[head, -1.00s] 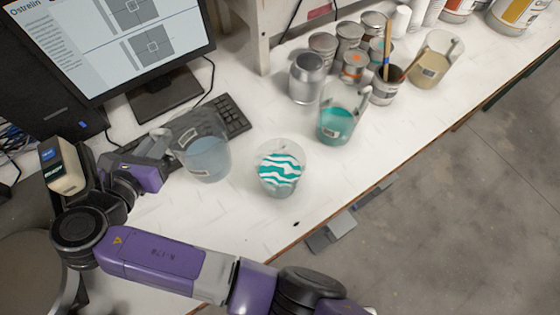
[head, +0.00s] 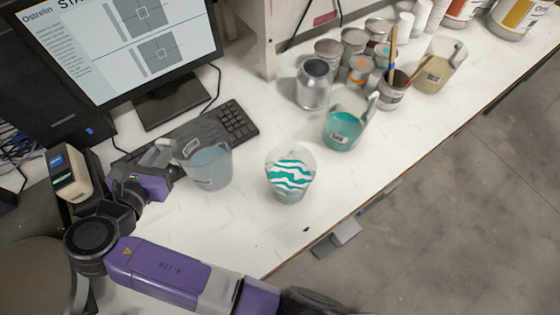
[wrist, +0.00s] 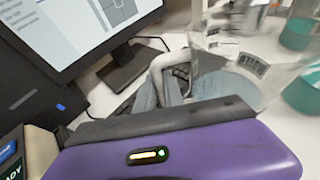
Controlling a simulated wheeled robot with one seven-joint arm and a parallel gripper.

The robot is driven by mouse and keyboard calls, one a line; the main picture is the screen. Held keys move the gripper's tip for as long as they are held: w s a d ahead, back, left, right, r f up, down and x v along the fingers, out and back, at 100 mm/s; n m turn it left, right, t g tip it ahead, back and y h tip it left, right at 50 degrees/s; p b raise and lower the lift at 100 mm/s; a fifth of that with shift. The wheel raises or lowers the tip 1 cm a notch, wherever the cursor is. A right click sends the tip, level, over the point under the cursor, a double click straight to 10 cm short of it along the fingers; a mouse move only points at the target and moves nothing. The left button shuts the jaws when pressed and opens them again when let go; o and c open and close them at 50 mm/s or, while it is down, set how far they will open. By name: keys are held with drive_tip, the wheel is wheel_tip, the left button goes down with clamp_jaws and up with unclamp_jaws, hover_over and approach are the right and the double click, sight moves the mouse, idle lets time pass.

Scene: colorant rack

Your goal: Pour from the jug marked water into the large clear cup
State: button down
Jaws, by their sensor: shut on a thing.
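My gripper (head: 168,158) is shut on the handle of a clear jug (head: 208,168) with pale blue liquid. The jug also shows in the wrist view (wrist: 232,85), with a small label too small to read surely. It looks roughly upright, and I cannot tell if its base touches the table. Right of it stands a large clear cup (head: 290,175) with a teal and white wavy pattern. The jug and the cup are apart. The fingertips are partly hidden behind the jug handle and my wrist.
A jug of teal liquid (head: 345,128) and a jug of beige liquid (head: 438,66) stand farther right. Several cans (head: 313,85) are behind. A keyboard (head: 232,122) and monitor (head: 110,45) are behind the held jug. The table's front edge is clear.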

sight(177, 135)
drive_tip(key=shift+s+d+r+m+y, duration=0.15)
drive_tip(key=shift+d+r+m+y, duration=0.65)
drive_tip(key=shift+d+r+m, duration=0.45)
drive_tip(key=d+r, duration=0.1)
drive_tip(key=d+r+m+y, duration=0.1)
drive_tip(key=r, duration=0.1)
drive_tip(key=d+r+m+t, duration=0.1)
drive_tip(key=r, duration=0.1)
drive_tip(key=shift+s+d+m+y, duration=0.25)
drive_tip(key=shift+y, duration=0.05)
drive_tip(key=shift+s+d+r+m+y, duration=0.1)
drive_tip(key=shift+d+r+m+y, duration=0.2)
drive_tip(key=shift+r, duration=0.35)
drive_tip(key=shift+d+r+m+y, duration=0.1)
drive_tip(key=shift+d+r+m, duration=0.2)
drive_tip(key=shift+d+r, duration=0.3)
drive_tip(key=shift+r, duration=0.25)
drive_tip(key=shift+d+r+m+t+y+b, duration=0.2)
drive_tip(key=shift+d+r+m+b, duration=0.15)
drive_tip(key=shift+b, duration=0.25)
drive_tip(key=shift+d+r+m+t+y+b, duration=0.1)
drive_tip(key=shift+r+m+t+b, duration=0.15)
drive_tip(key=shift+r+b, duration=0.3)
drive_tip(key=shift+s+d+r+m+y+b, duration=0.15)
drive_tip(key=shift+d+r+m+b, duration=0.3)
drive_tip(key=shift+b, duration=0.4)
drive_tip(key=shift+s+d+r+m+y+b, duration=0.15)
drive_tip(key=shift+d+r+m+b, duration=0.1)
drive_tip(key=shift+d+r+b, duration=0.4)
idle(1.8)
